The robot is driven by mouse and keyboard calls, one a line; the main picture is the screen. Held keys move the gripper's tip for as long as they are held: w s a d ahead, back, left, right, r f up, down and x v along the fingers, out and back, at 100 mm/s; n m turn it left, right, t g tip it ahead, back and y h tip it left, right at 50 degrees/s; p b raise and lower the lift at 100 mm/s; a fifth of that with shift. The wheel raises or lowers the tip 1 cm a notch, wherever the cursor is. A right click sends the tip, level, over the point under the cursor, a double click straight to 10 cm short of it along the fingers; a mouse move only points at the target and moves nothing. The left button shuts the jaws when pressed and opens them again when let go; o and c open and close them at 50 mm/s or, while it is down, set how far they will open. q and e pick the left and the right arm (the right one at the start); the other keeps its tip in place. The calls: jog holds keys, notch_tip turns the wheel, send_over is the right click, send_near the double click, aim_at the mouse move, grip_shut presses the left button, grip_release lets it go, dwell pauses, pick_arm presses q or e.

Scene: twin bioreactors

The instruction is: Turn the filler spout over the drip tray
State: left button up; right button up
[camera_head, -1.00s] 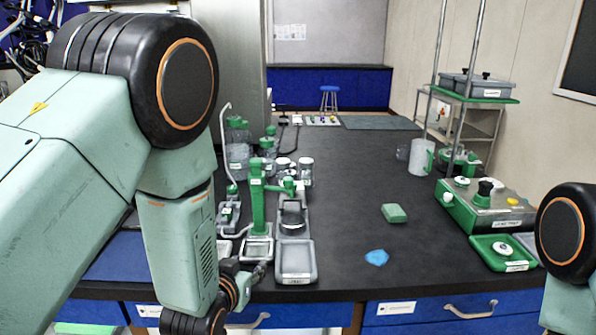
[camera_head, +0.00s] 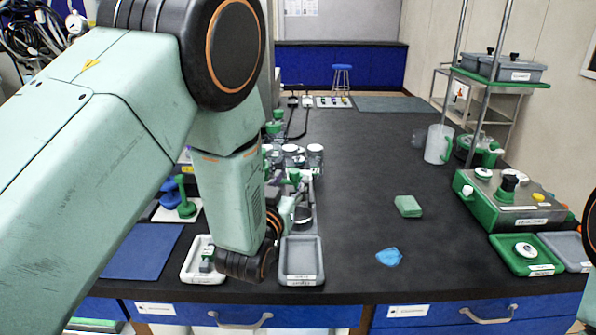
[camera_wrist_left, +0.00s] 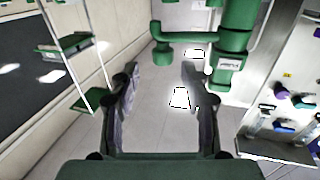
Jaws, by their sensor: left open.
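The green filler column (camera_wrist_left: 235,45) stands at the right of the left wrist view. Its green spout (camera_wrist_left: 185,38) reaches sideways to the left, with a downturned end ahead of my fingertips. In the head view my left arm hides most of the column. My left gripper (camera_wrist_left: 160,72) is open, one finger on each side, and nothing is seen held. Whether a finger touches the spout cannot be told. The grey drip tray (camera_head: 302,279) lies near the front counter edge, just right of my left wrist. My right gripper is outside the views.
A white tray (camera_head: 190,274) lies left of my left wrist. Lidded jars (camera_head: 315,155) stand behind the filler. A green sponge (camera_head: 408,206) and blue cloth (camera_head: 388,257) lie to the right. A green-and-steel device (camera_head: 515,203) stands at far right. The middle counter is largely clear.

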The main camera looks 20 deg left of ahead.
aim_at(292, 176)
pick_arm(q)
jog(key=w, duration=0.2)
jog(key=w+a, duration=0.1)
jog(key=shift+w+f, duration=0.2)
jog(key=shift+w, duration=0.2)
jog(key=shift+w+d, duration=0.2)
jog(key=shift+w, duration=0.15)
jog(key=shift+w+d+r, duration=0.1)
jog(key=shift+w+d, duration=0.1)
jog(key=shift+d, duration=0.05)
jog(key=shift+a, duration=0.3)
jog(key=shift+c, duration=0.3)
jog(key=shift+d, duration=0.25)
jog(key=c, duration=0.6)
jog(key=shift+w+a, duration=0.1)
grip_shut()
